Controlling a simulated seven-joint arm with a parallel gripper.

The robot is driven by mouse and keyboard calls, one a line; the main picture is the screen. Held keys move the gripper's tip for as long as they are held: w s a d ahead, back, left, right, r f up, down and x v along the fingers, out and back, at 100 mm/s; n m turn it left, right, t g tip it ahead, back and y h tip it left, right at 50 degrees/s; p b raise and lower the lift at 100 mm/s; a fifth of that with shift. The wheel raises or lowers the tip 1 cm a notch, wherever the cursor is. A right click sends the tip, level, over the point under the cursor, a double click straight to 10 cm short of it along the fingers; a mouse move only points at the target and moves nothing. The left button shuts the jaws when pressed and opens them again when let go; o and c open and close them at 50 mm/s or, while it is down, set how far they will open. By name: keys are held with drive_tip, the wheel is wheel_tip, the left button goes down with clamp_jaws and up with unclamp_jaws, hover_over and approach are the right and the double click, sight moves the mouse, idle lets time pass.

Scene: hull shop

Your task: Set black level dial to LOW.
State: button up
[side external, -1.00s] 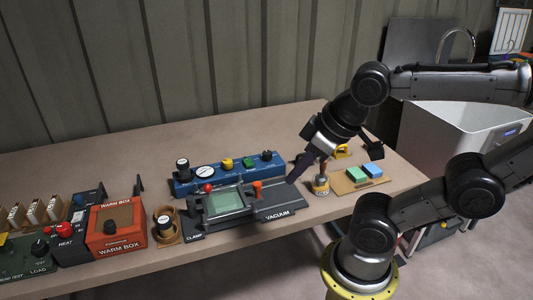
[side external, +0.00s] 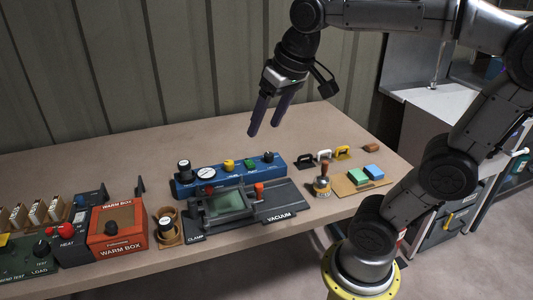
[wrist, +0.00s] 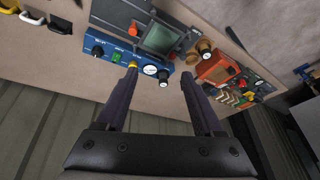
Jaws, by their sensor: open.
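A blue panel (side external: 220,184) stands toward the back of the bench. It carries a tall black dial with a pale face (side external: 183,166) at its left end and a smaller black dial (side external: 268,157) at its right end. Labels and dial settings are too small to read, so I cannot tell which is the level dial. My gripper (side external: 263,128) is open and empty, above and behind the panel. In the wrist view the smaller black dial (wrist: 97,50) and the tall dial (wrist: 164,82) both show, the tall one near the gap between my fingers (wrist: 159,74).
Between the dials are a gauge (side external: 206,173), a yellow knob (side external: 228,165) and a green button (side external: 248,162). A vacuum clamp unit (side external: 283,201) stands in front, an orange warm box (side external: 103,242) to the left. A stamp (side external: 322,187) and sponges (side external: 372,171) lie right.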

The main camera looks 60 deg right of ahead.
drive_tip(key=w+d+m+g, duration=0.1)
drive_tip(key=w+d+m, duration=0.1)
drive_tip(key=w+d, duration=0.35)
drive_tip(key=m+g, duration=0.4)
drive_tip(key=m, duration=0.1)
hover_over(269, 154)
wheel_tip(269, 154, down, 11)
drive_tip(key=shift+y, duration=0.3)
wheel_tip(269, 154, down, 14)
drive_tip(key=shift+r, duration=0.2)
clamp_jaws()
